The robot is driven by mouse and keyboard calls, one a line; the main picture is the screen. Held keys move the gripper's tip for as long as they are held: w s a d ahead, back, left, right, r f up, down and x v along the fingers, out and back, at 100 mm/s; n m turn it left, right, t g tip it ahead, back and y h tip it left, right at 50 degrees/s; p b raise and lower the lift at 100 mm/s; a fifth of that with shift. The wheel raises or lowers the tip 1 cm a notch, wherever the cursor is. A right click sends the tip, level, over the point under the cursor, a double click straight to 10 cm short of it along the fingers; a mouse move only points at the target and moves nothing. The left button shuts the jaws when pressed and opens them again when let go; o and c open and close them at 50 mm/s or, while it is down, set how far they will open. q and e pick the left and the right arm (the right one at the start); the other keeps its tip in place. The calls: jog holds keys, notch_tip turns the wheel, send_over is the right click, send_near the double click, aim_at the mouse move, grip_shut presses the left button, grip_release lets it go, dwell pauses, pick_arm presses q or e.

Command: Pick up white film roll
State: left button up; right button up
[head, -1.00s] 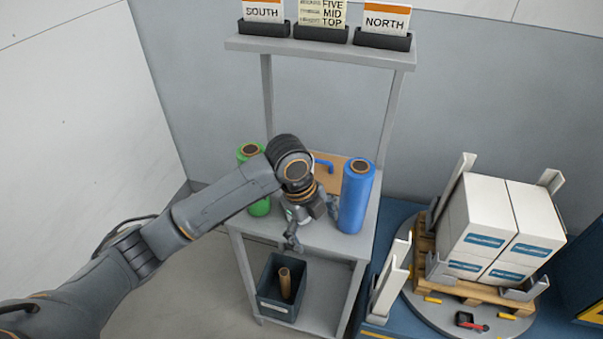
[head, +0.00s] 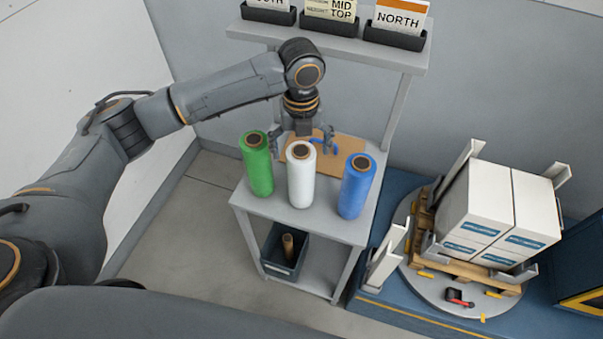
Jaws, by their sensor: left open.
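The white film roll (head: 301,182) stands upright on the upper deck of a grey stand (head: 270,207), between a green film roll (head: 258,168) on its left and a blue film roll (head: 354,190) on its right. My left gripper (head: 301,142) points down just behind the top of the white roll, with its fingers spread to either side. It is open and holds nothing. The white roll partly hides the space between the fingers, so I cannot tell how far behind the roll they are. My right gripper is not in view.
A brown board (head: 350,149) with a blue-handled tool (head: 327,147) lies behind the rolls. A shelf with label holders (head: 395,37) is above. A dark bin (head: 283,252) with a brown core sits below. A turntable (head: 445,294) with boxes (head: 498,212) stands right.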

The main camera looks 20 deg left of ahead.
aim_at(301, 178)
pick_arm(q)
notch_tip(301, 178, down, 6)
jog(key=shift+f+p, duration=0.25)
jog(key=shift+p, duration=0.3)
jog(key=shift+s, duration=0.1)
jog(key=shift+c, duration=0.5)
jog(key=shift+r, duration=0.1)
jog(key=c, duration=1.7)
